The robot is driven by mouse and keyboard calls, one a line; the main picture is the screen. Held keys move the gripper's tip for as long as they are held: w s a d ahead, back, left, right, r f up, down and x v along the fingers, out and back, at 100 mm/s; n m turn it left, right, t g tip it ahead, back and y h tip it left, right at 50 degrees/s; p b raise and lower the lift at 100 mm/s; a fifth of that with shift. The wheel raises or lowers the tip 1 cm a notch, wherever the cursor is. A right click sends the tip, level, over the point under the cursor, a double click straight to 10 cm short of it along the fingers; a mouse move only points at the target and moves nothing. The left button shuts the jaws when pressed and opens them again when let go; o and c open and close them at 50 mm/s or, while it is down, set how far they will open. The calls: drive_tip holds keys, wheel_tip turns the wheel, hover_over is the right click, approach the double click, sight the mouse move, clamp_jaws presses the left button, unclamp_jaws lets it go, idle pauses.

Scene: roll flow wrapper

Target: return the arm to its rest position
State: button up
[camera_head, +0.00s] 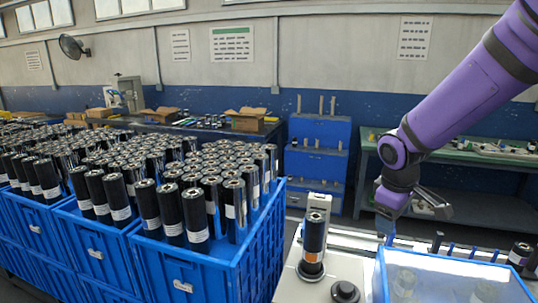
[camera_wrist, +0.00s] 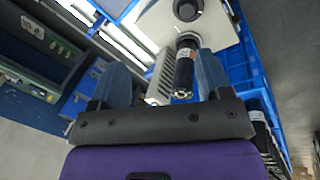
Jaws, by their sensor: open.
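My purple arm reaches in from the upper right in the head view. My gripper (camera_head: 388,238) is at its lower end, with blue fingers pointing down. In the wrist view my gripper (camera_wrist: 161,62) is open, its two blue fingers spread wide. A black roll with a silver top (camera_head: 314,240) stands upright on the white machine (camera_head: 290,284), left of my gripper and apart from it. The roll also shows in the wrist view (camera_wrist: 185,68), beyond the fingers and nearer the right one; nothing is gripped.
Blue crates (camera_head: 200,272) packed with black rolls fill the left. A clear-topped blue box (camera_head: 450,280) sits below my gripper at the right. A black round knob (camera_head: 345,291) is on the machine's front. A green workbench (camera_head: 470,156) and blue cabinet (camera_head: 318,160) stand behind.

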drive_tip(key=s+d+r+m+t+y, duration=0.1)
drive_tip(key=s+r+m, duration=0.3)
drive_tip(key=s+r, duration=0.3)
drive_tip(key=s+d+r+m+t, duration=0.1)
drive_tip(key=s+r, duration=0.6)
drive_tip(key=s, duration=0.8)
drive_tip(key=m+t, duration=0.1)
drive_tip(key=m, duration=0.1)
drive_tip(key=shift+s+r+m+y, duration=0.2)
drive_tip(key=shift+r+m+y, duration=0.05)
drive_tip(key=shift+m+y, duration=0.15)
idle(1.0)
